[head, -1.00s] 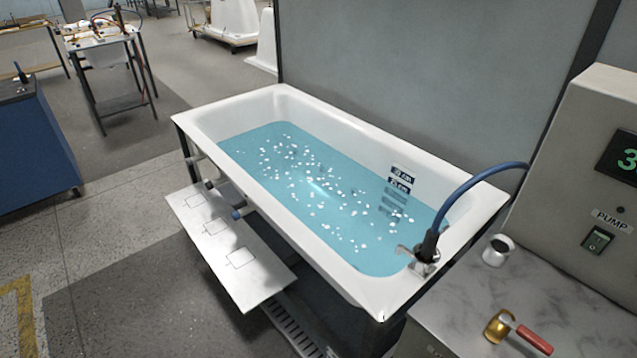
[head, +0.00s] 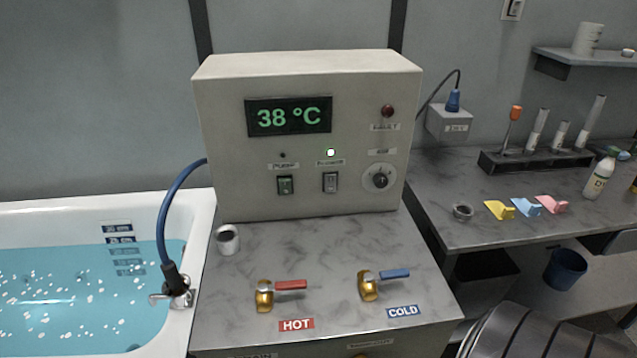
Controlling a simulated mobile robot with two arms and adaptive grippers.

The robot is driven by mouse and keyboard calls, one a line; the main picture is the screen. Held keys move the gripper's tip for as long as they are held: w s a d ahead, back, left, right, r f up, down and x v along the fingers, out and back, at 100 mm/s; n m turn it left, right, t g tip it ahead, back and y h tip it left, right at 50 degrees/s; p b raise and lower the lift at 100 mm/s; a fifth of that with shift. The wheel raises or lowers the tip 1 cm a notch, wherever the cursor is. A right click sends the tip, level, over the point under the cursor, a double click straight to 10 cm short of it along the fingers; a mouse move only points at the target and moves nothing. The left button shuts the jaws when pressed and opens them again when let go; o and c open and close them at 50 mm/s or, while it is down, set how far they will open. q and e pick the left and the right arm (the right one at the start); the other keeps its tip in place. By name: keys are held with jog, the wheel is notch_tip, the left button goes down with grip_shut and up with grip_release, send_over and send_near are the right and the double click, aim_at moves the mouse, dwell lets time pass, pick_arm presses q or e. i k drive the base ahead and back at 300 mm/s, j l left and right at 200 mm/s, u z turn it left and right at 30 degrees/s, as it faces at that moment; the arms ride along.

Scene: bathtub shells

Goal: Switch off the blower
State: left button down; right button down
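A beige control box (head: 225,125) stands on a grey marbled counter and faces me. Bubbles or white specks dot the water in the white bathtub (head: 60,210) at the left. Neither of my grippers is in view.
A display (head: 288,116) reads 38 °C; a knob (head: 380,180) and red lamp (head: 387,110) sit at its right. Hot (head: 265,295) and cold (head: 370,285) taps and a cup (head: 228,240) stand in front of the box. A blue hose (head: 168,215) is at the left.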

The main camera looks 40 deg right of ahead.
aim_at(329, 180)
jog(key=j+z, duration=0.1)
jog(key=z, duration=0.3)
jog(key=i+j+z, duration=0.1)
jog(key=z, duration=0.35)
jog(key=j+z, duration=0.2)
jog(key=z, duration=0.2)
jog(key=j+z, duration=0.15)
jog(key=z, duration=0.25)
